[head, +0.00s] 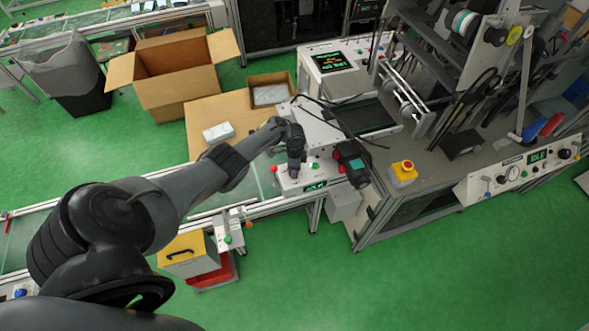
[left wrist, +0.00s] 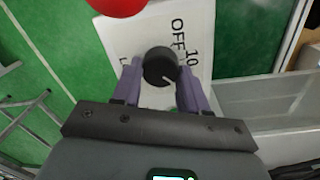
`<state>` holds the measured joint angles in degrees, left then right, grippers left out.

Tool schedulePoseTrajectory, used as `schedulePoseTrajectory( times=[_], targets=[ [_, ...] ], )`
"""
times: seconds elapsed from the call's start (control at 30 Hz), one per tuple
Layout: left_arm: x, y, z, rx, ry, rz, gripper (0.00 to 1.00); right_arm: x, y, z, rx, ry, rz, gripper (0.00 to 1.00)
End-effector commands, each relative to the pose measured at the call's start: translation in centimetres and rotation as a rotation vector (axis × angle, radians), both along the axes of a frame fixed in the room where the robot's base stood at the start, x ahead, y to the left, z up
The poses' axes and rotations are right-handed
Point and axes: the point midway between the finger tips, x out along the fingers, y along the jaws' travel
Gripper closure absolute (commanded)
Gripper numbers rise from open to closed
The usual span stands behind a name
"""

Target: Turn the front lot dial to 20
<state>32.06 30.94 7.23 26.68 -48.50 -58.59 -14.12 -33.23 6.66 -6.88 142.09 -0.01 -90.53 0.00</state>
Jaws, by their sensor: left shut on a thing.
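In the head view my left gripper (head: 294,172) is over the small white control box (head: 290,186) at the front of the line and hides the dial. A green display (head: 316,186) on this box is too small to read. My right gripper is not in view.
A red button (left wrist: 118,5) is close by the dial. A black boxy device (head: 352,163) stands just right of my gripper. An open carton (head: 178,85) stands behind left.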

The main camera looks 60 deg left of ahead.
Motion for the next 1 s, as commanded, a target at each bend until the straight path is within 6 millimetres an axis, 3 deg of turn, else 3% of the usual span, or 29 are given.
schedulePoseTrajectory(
  times=[0.5, 0.53, 0.67, 1.0],
  targets=[
    [-0.02, -0.01, -0.05, 0.0, 0.0, -0.019, 0.87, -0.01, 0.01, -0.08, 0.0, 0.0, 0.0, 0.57],
    [-0.02, -0.01, -0.05, 0.0, 0.0, -0.019, 0.52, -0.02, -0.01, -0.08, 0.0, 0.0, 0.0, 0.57],
    [-0.01, -0.02, -0.04, 0.0, 0.0, -0.019, 0.32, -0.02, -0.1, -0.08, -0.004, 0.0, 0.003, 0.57],
    [0.02, 0.0, 0.23, 0.0, 0.0, -0.018, 0.31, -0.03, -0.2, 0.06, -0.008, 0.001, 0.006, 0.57]
  ],
)
